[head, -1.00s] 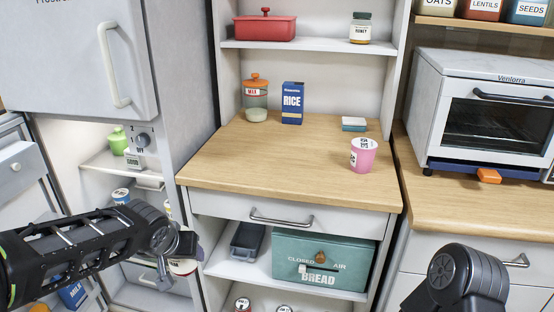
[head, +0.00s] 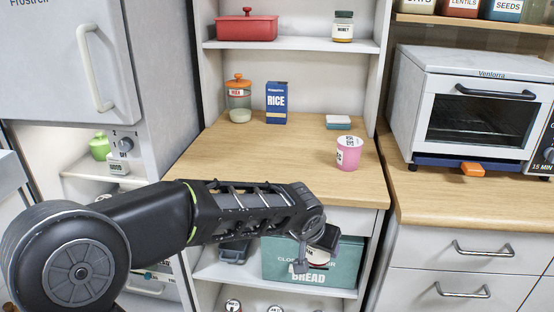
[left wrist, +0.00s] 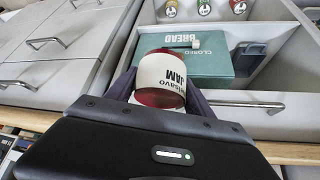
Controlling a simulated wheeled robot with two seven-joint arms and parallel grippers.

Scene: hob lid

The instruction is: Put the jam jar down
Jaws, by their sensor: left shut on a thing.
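The jam jar (left wrist: 162,82), with a white label and a red body, is between the two fingers of my left gripper (left wrist: 160,92) in the left wrist view. Its label reads upside down there. In the head view my left gripper (head: 306,262) is below the wooden worktop's (head: 235,165) front edge, in front of the teal bread box (head: 340,262). The jar is mostly hidden there by the gripper and wrist. My right gripper is not in view.
The worktop's front left and middle are clear. A toaster oven (head: 470,105) stands on the right counter (head: 450,200).

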